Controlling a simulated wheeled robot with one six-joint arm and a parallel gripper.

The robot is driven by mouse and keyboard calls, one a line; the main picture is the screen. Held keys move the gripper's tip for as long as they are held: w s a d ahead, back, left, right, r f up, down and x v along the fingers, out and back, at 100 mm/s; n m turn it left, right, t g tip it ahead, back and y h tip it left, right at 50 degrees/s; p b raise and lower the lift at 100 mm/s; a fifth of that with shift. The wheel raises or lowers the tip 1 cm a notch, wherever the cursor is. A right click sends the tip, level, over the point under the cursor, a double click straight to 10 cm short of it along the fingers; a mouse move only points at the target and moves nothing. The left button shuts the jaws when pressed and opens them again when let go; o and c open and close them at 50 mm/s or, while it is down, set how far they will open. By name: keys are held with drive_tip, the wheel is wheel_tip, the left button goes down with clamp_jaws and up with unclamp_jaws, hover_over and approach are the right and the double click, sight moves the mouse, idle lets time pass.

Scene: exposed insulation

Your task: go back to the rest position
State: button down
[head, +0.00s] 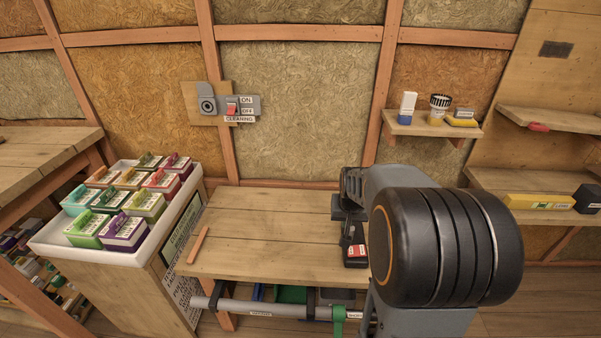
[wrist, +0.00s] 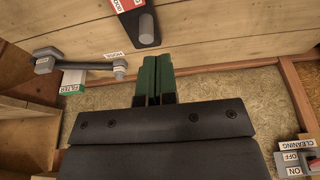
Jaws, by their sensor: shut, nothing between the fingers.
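My gripper (wrist: 153,80) shows in the wrist view as two green fingers pressed together, with nothing between them. They point at the wooden workbench surface (wrist: 210,40), which fills the upper part of that view. In the head view my arm reaches over the right part of the workbench (head: 265,225), and the fingers cannot be made out. A black and red object (head: 355,250) lies on the bench close to my arm. It appears to be the red and black item (wrist: 143,22) beyond the fingertips in the wrist view.
A white tray (head: 100,256) of several coloured boxes stands left of the bench. The wall holds a cleaning switch (head: 238,107) and a small shelf (head: 430,127) with items. A wooden stick (head: 198,245) lies on the bench's left. A grey tool (wrist: 85,63) shows in the wrist view.

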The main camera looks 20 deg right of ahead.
drive_tip(key=s+a+r+n+p, duration=0.1)
drive_tip(key=s+a+r+p, duration=0.2)
drive_tip(key=a+r+p, duration=0.2)
drive_tip(key=s+a+r+n+y+p, duration=0.1)
drive_tip(key=s+a+r+p, duration=0.3)
drive_tip(key=r, duration=0.7)
drive_tip(key=s+a+r+n+p, duration=0.3)
drive_tip(key=s+a+r+p, duration=0.1)
drive_tip(key=a+r+p, duration=0.3)
drive_tip(key=r+p, duration=0.1)
drive_tip(key=p, duration=0.1)
drive_tip(key=shift+a+t+p, duration=0.2)
drive_tip(key=shift+t+p, duration=0.1)
drive_tip(key=shift+p, duration=0.1)
drive_tip(key=shift+s+a+r+y, duration=0.1)
drive_tip(key=shift+y, duration=0.2)
